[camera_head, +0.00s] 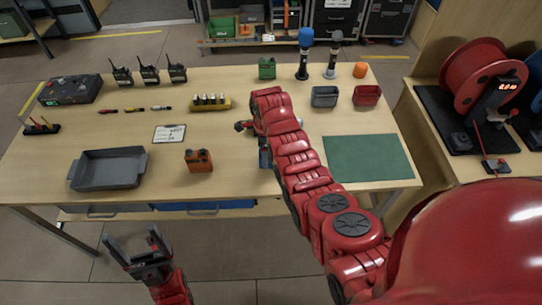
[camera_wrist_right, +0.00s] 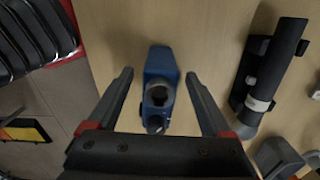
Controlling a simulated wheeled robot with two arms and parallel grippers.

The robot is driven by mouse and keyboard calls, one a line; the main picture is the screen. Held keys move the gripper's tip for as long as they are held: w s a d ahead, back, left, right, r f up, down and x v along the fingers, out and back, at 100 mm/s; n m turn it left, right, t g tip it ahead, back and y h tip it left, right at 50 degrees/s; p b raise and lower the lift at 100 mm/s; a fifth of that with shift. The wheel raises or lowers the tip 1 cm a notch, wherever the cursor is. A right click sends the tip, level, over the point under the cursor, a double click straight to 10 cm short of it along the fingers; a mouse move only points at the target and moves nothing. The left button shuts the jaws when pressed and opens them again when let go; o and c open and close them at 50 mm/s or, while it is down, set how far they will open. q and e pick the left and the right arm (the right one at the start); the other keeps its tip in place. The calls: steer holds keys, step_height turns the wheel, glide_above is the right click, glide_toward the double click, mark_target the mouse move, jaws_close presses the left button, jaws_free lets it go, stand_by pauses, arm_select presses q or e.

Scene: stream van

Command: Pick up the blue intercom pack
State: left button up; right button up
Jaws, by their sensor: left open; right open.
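The blue intercom pack (camera_wrist_right: 160,85) lies on the wooden tabletop in the right wrist view. It sits between the two spread fingers of my right gripper (camera_wrist_right: 160,95), with a visible gap on each side. The fingers appear open around it and not touching it. My left gripper (camera_head: 146,254) is open and empty in front of the table's near edge.
An orange pack (camera_head: 198,161) stands left of my right arm, and a green pack (camera_head: 267,68) stands behind. A grey tray (camera_head: 108,169), a clipboard (camera_head: 169,134) and a green mat (camera_head: 367,158) are on the table. A black cylindrical item (camera_wrist_right: 275,70) lies right in the wrist view.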

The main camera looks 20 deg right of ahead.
steer(key=shift+f+p, duration=0.4)
steer(key=shift+f, duration=1.25)
jaws_close()
